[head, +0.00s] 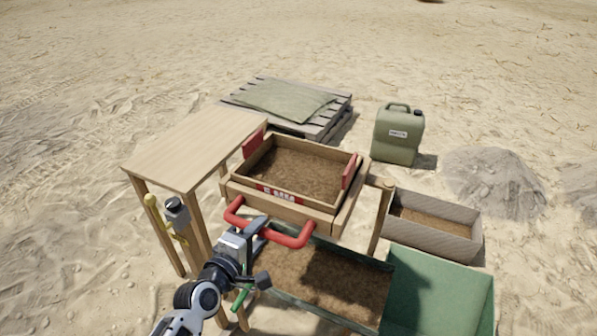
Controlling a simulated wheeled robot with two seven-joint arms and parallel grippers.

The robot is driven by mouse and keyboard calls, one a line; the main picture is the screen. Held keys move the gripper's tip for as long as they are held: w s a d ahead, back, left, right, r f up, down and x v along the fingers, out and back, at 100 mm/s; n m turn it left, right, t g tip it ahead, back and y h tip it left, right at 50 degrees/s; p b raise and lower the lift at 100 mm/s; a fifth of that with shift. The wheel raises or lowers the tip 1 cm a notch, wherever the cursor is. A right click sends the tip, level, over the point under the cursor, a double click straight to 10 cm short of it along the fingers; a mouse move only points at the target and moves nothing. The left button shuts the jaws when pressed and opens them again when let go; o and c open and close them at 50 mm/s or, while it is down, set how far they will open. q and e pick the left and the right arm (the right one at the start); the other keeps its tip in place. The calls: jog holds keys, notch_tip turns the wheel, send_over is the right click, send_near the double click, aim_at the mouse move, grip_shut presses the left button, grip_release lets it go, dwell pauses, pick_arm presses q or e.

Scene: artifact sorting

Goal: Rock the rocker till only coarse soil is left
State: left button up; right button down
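The rocker (338,222) is a wooden box on a wooden frame, with red side plates and a red label on its front. Its upper tray holds an even layer of brown soil (297,172); I cannot tell the grain size. A red U-shaped handle (292,239) sticks out from its front. My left gripper (258,226) is at the left-middle part of this handle, its fingers around the bar and partly hiding it. Below the rocker, a green-edged trough (312,307) holds brown soil, partly in shadow. My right gripper is not in view.
A wooden table (195,145) stands close on the left. A pallet with a folded tarp (280,100) and a green canister (398,134) are behind. A grey box of soil (468,218) and a green bin (440,285) stand at the right. Open sand surrounds everything.

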pick_arm(q)
jog(key=shift+d+r, duration=0.1)
jog(key=shift+r, duration=0.1)
jog(key=v, duration=0.8)
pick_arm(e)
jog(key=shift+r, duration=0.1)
pick_arm(q)
jog(key=shift+d+r, duration=0.1)
jog(key=s+f+m+g+y, duration=0.2)
jog(key=s+f+m+g, duration=0.2)
jog(key=s+f+m, duration=0.7)
jog(key=s+m, duration=0.3)
jog(key=m, duration=0.2)
jog(key=shift+f+m+g+y, duration=0.3)
jog(key=shift+f+y, duration=0.05)
jog(key=shift+y, duration=0.05)
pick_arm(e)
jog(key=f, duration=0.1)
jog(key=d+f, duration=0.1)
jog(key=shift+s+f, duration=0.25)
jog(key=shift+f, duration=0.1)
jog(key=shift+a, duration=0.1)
